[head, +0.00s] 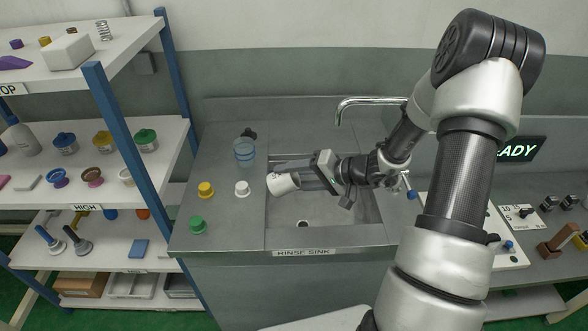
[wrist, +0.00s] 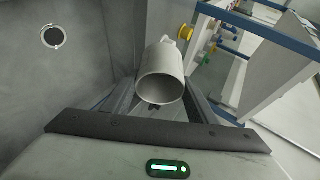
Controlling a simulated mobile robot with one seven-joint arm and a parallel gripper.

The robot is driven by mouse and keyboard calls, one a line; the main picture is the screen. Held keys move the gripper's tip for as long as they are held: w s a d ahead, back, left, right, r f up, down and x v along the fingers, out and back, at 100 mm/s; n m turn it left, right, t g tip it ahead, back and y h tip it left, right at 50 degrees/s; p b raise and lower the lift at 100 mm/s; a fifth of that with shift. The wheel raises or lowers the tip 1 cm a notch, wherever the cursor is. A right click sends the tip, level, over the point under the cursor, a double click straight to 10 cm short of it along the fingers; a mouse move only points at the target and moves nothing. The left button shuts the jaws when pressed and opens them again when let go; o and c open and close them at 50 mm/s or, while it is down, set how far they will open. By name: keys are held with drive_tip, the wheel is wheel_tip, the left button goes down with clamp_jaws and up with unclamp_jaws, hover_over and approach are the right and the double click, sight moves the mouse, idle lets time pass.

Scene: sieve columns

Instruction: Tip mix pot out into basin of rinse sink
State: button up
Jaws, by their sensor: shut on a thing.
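The mix pot is a pale, cup-shaped vessel (head: 283,184), held on its side above the left part of the basin (head: 340,212) of the rinse sink. My gripper (head: 302,178) is shut on it. In the wrist view the pot (wrist: 162,72) sits between the two dark fingers (wrist: 160,95), its round mouth turned toward the camera. The visible inside looks grey and bare; its far depth is shaded. No stream or drops are visible. The basin's drain (wrist: 53,36) shows at upper left in the wrist view.
A clear blue-tinted jar (head: 244,152) and yellow (head: 206,189), white (head: 242,188) and green (head: 198,225) small items stand on the counter left of the basin. The faucet (head: 370,102) arches behind. A loaded shelf rack (head: 130,140) stands at left; a panel (head: 508,230) lies right.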

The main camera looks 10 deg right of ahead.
drive_tip(key=h+p, duration=0.1)
drive_tip(key=p, duration=0.1)
drive_tip(key=r+h+p, duration=0.1)
drive_tip(key=p, duration=0.1)
drive_tip(key=shift+a+n+g+h, duration=0.4)
drive_tip(key=shift+w+f+h+b, duration=0.15)
drive_tip(key=shift+f+h+b, duration=0.35)
drive_tip(key=shift+b, duration=0.4)
drive_tip(key=shift+a+r+n+g+h, duration=0.2)
drive_tip(key=shift+r+n+g+h, duration=0.1)
drive_tip(key=shift+h, duration=0.4)
drive_tip(key=shift+a+r+h+p, duration=0.1)
drive_tip(key=shift+r+h+p, duration=0.15)
drive_tip(key=shift+h, duration=0.35)
drive_tip(key=g+h+p, duration=0.1)
drive_tip(key=h+p, duration=0.1)
drive_tip(key=shift+r+n+p, duration=0.1)
drive_tip(key=shift+n+p, duration=0.2)
drive_tip(key=shift+n, duration=0.1)
drive_tip(key=h+p, duration=0.1)
drive_tip(key=p, duration=0.2)
drive_tip(key=shift+h+p, duration=0.5)
drive_tip(key=shift+p, duration=0.2)
drive_tip(key=shift+f+g+h+p, duration=0.3)
drive_tip(key=shift+p, duration=0.1)
drive_tip(key=shift+r, duration=0.1)
